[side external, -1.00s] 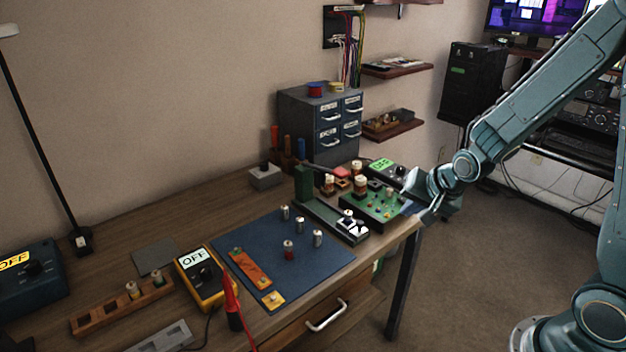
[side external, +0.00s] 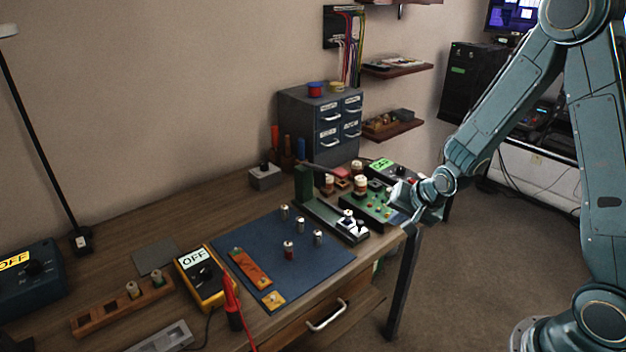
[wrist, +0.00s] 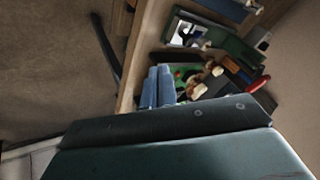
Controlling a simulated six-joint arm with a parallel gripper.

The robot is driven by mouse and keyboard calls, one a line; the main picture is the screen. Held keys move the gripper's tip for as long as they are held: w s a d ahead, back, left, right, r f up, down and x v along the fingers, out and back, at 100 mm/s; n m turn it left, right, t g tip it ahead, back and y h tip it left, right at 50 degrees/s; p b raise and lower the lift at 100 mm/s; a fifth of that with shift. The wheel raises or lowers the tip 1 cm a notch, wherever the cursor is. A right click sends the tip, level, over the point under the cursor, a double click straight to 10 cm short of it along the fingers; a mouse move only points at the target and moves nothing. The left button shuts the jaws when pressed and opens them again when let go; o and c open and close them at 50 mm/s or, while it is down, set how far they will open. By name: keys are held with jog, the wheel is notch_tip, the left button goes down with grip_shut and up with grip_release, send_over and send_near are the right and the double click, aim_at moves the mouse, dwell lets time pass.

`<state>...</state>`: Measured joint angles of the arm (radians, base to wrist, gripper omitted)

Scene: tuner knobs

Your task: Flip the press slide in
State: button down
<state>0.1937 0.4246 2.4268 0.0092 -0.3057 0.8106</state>
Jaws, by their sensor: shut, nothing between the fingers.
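The press (side external: 322,212) is a dark green base with an upright post and a lever, near the right end of the bench. Its slide (side external: 352,228), a silver and white piece, sits at the base's front end. In the wrist view the slide (wrist: 184,32) shows near the top, with the green base (wrist: 235,50) running right from it. My gripper (side external: 410,226) is shut and empty at the bench's right edge, right of the slide and apart from it. Its blue fingers (wrist: 157,86) show side by side in the wrist view.
A green circuit board (side external: 368,208) with tall parts stands between the press and my gripper. A dark box with a green display (side external: 380,164) is behind it. A blue mat (side external: 270,245) with several small cylinders lies left of the press. The drawer cabinet (side external: 318,125) stands behind.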

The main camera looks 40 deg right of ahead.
aim_at(353, 221)
jog(key=shift+w+a+f, duration=0.25)
jog(key=shift+w+f, duration=0.45)
jog(key=shift+w, duration=0.25)
jog(key=shift+w+a+f, duration=0.2)
jog(key=shift+w+f, duration=0.45)
jog(key=shift+w, duration=0.35)
jog(key=shift+w+a+f, duration=0.25)
jog(key=shift+w+f, duration=0.45)
jog(key=shift+w, duration=0.25)
jog(key=shift+w, duration=2.05)
jog(key=shift+s, duration=0.1)
